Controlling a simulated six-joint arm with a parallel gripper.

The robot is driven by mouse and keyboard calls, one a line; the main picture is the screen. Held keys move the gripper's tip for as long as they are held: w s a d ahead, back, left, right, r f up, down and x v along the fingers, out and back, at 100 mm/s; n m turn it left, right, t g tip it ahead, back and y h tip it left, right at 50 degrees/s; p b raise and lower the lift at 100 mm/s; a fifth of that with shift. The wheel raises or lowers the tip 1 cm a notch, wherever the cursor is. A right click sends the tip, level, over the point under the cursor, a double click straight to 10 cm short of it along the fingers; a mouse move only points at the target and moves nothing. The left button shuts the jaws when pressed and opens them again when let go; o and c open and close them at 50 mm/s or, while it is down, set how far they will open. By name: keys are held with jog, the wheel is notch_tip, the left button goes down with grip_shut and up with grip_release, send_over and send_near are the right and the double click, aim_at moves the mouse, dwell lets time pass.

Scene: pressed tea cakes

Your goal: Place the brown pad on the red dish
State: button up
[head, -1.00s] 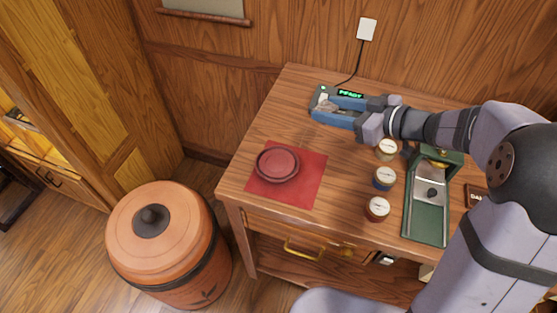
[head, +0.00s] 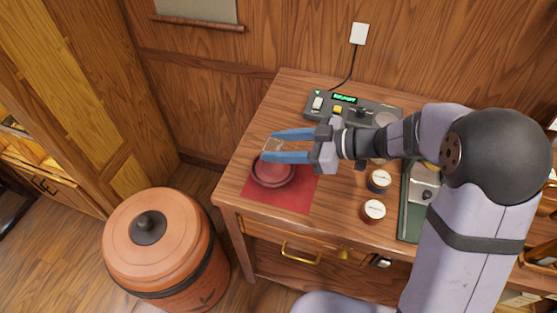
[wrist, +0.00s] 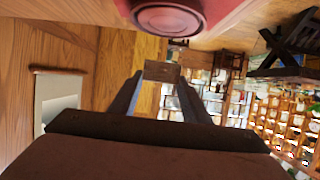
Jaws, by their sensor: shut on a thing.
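My gripper (head: 268,146) is shut on the brown pad (head: 273,146), a small flat piece held between the blue fingertips. The pad also shows between the fingertips in the wrist view (wrist: 161,71). The red dish (head: 272,177) is round and rimmed and lies on the red mat (head: 297,195). In the head view the pad appears just beyond the dish's far rim, and a finger overlaps that rim. The wrist view shows the dish (wrist: 168,18) at the top, apart from the pad. The pad's exact height above the table cannot be told.
A grey device (head: 370,113) with a lit display stands at the back of the table. Several round tins, including a brown one (head: 373,211), and a green tray (head: 411,222) are on the right, partly behind my arm. A large lidded orange bin (head: 160,260) stands left of the table.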

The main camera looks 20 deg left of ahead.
aim_at(279, 170)
jog(key=shift+f, duration=2.8)
jog(key=shift+f, duration=0.2)
jog(key=o, duration=1)
jog(key=shift+r, duration=0.1)
jog(key=shift+r, duration=0.15)
jog(key=b+v, duration=0.1)
jog(key=v, duration=1.1)
jog(key=shift+d, duration=0.1)
